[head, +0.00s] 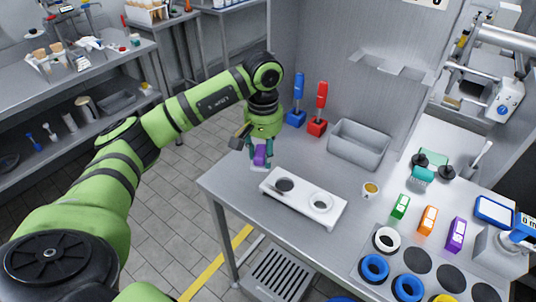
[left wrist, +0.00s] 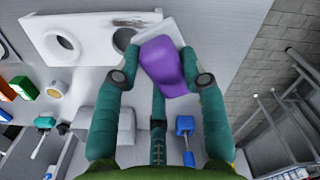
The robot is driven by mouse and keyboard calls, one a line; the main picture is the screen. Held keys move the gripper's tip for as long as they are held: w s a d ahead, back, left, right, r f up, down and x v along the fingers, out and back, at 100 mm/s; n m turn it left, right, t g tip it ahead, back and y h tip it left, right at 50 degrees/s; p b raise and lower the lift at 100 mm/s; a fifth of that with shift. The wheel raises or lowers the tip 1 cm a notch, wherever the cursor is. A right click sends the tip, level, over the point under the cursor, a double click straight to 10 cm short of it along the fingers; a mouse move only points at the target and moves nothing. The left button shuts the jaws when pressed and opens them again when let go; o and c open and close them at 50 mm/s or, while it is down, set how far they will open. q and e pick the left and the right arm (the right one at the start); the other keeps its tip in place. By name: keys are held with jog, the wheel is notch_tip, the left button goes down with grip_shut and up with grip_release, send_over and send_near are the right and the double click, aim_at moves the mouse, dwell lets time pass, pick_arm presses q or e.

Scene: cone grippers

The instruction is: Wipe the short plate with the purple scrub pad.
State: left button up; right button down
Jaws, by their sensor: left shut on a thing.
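My left gripper (head: 262,156) is shut on the purple scrub pad (head: 260,154), just beyond the left end of a white plate with two round openings (head: 303,203). In the left wrist view the pad (left wrist: 163,66) is tilted between the fingertips of the gripper (left wrist: 160,78). A flat white piece (left wrist: 173,30) shows behind the pad; I cannot tell whether it is part of it. The white plate (left wrist: 92,30) lies beside it, with a dark opening and a brownish smear near one edge. Contact between pad and plate cannot be told. My right gripper is not in view.
A blue (head: 299,100) and a red (head: 319,108) upright tool stand behind my gripper. A grey bin (head: 359,146) and a yellow cup (head: 370,190) stand behind and right of the plate. Coloured blocks and a rack of rings fill the right. The bench's front-left edge is close.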

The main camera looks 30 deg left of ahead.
pick_arm(q)
jog(key=shift+s+d+f+b, duration=0.15)
jog(key=shift+s+f+b, duration=0.2)
jog(key=shift+f, duration=0.15)
jog(key=b, duration=0.2)
send_over(264, 183)
jog(key=shift+f, duration=2.35)
jog(key=shift+f+b, duration=0.25)
jog(key=shift+b, duration=0.15)
jog(key=shift+f+b, duration=0.7)
jog(key=shift+f, duration=0.05)
